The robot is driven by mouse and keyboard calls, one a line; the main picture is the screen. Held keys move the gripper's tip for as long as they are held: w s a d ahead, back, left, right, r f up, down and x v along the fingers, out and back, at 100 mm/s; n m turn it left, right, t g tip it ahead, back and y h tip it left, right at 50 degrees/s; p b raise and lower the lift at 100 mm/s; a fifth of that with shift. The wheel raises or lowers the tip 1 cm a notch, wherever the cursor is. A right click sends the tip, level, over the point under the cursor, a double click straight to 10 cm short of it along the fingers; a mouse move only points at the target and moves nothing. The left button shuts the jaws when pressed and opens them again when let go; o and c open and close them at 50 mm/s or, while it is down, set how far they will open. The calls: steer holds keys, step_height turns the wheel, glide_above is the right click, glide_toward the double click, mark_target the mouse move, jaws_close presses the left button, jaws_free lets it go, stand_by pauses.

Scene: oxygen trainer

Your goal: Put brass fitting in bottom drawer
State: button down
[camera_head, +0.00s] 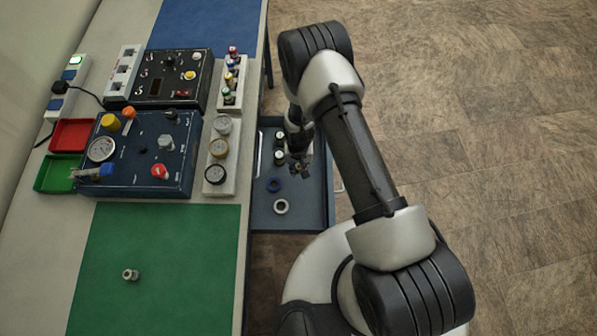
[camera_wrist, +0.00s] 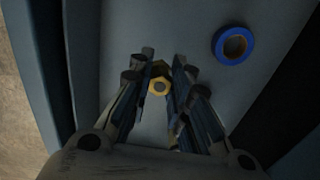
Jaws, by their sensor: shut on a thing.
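The brass fitting (camera_wrist: 159,86) shows as a small yellow hexagonal piece with a dark centre, between the fingers of my gripper (camera_wrist: 160,76) in the wrist view. My gripper is shut on it. In the head view my gripper (camera_head: 299,165) points down over the open drawer (camera_head: 307,213), and the fitting is too small to make out there. The grey-blue drawer floor lies beneath the fitting in the wrist view; I cannot tell the exact height. The drawer is pulled out from the bench; its level among the drawers is hidden.
A blue ring (camera_wrist: 233,45) lies in the drawer near my gripper. A white ring (camera_head: 281,207) and small dark-and-white parts (camera_head: 279,157) also lie there. On the bench are a blue gauge panel (camera_head: 140,185), a gauge rack (camera_head: 230,160) and a metal fitting (camera_head: 130,275) on a green mat (camera_head: 180,240).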

mark_target(299, 167)
steer(key=shift+f+b, duration=0.5)
steer(key=shift+f, duration=1.4)
steer(key=shift+f, duration=0.15)
steer(key=shift+f, duration=0.15)
steer(key=c, duration=1.5)
jaws_free()
step_height(299, 167, up, 13)
steer(key=p, duration=0.3)
steer(key=shift+f, duration=0.15)
